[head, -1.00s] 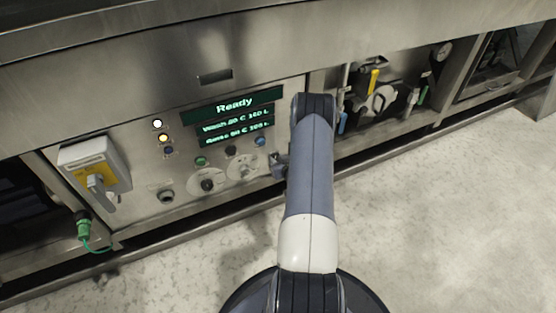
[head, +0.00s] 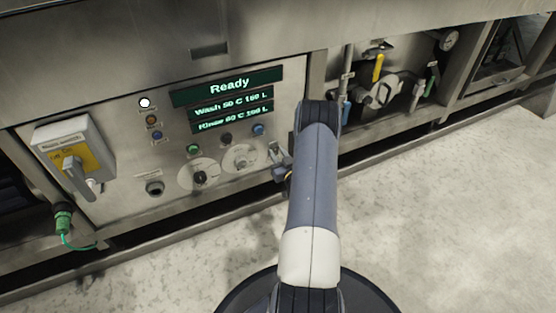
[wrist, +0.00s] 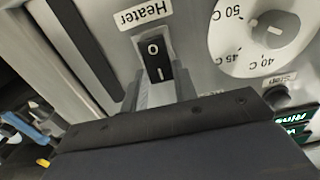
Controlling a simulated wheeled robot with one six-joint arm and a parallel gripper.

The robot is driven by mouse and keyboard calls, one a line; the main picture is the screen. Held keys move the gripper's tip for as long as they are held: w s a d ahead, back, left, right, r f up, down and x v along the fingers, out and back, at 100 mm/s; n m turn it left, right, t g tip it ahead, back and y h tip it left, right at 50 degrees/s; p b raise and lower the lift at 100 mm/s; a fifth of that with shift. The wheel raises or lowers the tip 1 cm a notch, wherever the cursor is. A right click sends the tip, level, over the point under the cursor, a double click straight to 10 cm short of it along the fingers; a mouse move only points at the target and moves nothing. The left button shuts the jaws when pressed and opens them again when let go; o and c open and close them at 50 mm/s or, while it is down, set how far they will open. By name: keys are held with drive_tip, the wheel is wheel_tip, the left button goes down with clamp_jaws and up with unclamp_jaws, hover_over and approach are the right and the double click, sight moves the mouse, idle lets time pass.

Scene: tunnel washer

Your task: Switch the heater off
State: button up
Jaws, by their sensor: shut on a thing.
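The heater switch (wrist: 154,58) is a black rocker marked O and I, under a "Heater" label (wrist: 144,14) that appears upside down in the wrist view. My gripper (wrist: 166,90) is shut at the switch, with its grey fingers at the I end. I cannot tell which way the rocker is tipped. In the head view my gripper (head: 281,166) is at the panel's right part, partly behind my arm, and the switch is hidden there. On the panel the white lamp (head: 145,103) is lit and the amber lamp (head: 151,120) below it looks dark.
The display (head: 229,87) reads "Ready". Dials (head: 240,158) and buttons (head: 193,149) sit left of my gripper. A grey isolator box (head: 68,150) is at the far left. Pipes and valves (head: 383,90) are in an open bay to the right. The floor is clear.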

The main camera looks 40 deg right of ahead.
drive_tip(key=shift+o, duration=0.2)
drive_tip(key=shift+c, duration=0.2)
drive_tip(key=o, duration=1)
drive_tip(key=p+v, duration=0.3)
drive_tip(key=v, duration=0.7)
drive_tip(key=shift+s+f, duration=0.2)
drive_tip(key=shift+s, duration=0.2)
drive_tip(key=shift+a, duration=0.1)
